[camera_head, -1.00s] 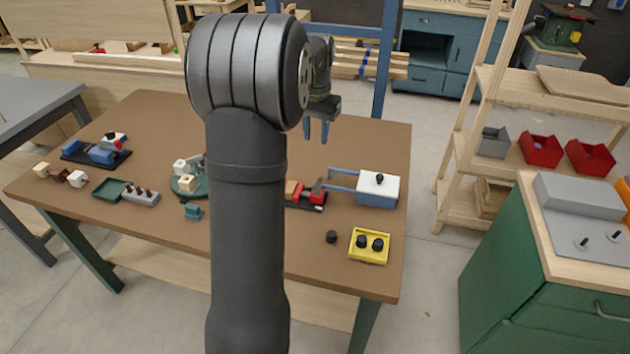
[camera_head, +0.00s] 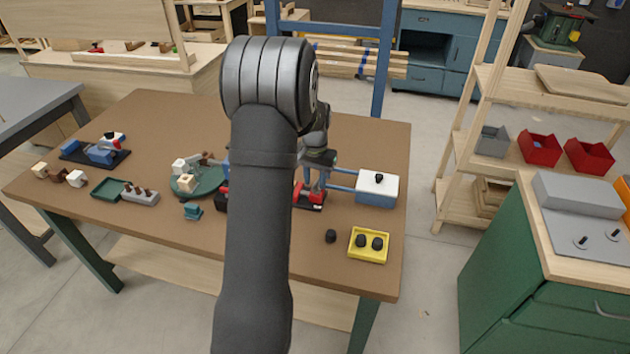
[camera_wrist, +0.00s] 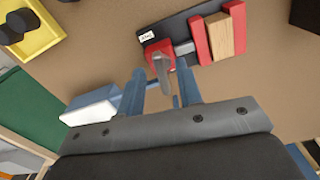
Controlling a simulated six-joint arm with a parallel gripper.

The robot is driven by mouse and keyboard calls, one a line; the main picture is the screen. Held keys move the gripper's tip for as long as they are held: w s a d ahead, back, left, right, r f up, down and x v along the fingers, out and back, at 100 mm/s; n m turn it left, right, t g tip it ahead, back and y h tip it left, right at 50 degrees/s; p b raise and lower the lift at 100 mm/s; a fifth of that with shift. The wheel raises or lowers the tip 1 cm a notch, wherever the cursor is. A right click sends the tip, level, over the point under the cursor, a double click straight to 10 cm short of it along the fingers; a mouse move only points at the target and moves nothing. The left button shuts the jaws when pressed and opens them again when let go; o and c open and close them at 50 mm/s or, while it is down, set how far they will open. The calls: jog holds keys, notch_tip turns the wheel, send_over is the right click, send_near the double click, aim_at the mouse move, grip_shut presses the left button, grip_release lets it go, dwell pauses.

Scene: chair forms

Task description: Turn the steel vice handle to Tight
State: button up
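The vice has a black base (camera_wrist: 185,28), red jaws and a wooden block (camera_wrist: 225,38) between two of the red jaws. The steel vice handle (camera_wrist: 160,68) rises from the vice's red end block (camera_wrist: 158,47) in the wrist view. A small white label (camera_wrist: 146,36) lies on the base beside it; its lettering is too small to read. My gripper (camera_wrist: 161,74) is open, its two blue fingers on either side of the handle in the picture; contact cannot be told. In the head view my gripper (camera_head: 312,186) is low over the vice, partly hidden by my arm.
A white-topped blue box (camera_head: 378,188) with blue rails stands close to the right of my gripper. A yellow tray (camera_head: 355,256) with black knobs and a loose black knob (camera_head: 331,236) are nearer. A green turntable (camera_head: 208,183) is left.

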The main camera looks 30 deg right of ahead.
aim_at(315, 185)
jog(key=shift+f, duration=0.45)
jog(key=shift+c, duration=0.2)
grip_shut()
jog(key=shift+n, duration=0.7)
jog(key=shift+o, duration=0.2)
grip_release()
notch_tip(315, 185, up, 18)
jog(key=shift+f, duration=0.25)
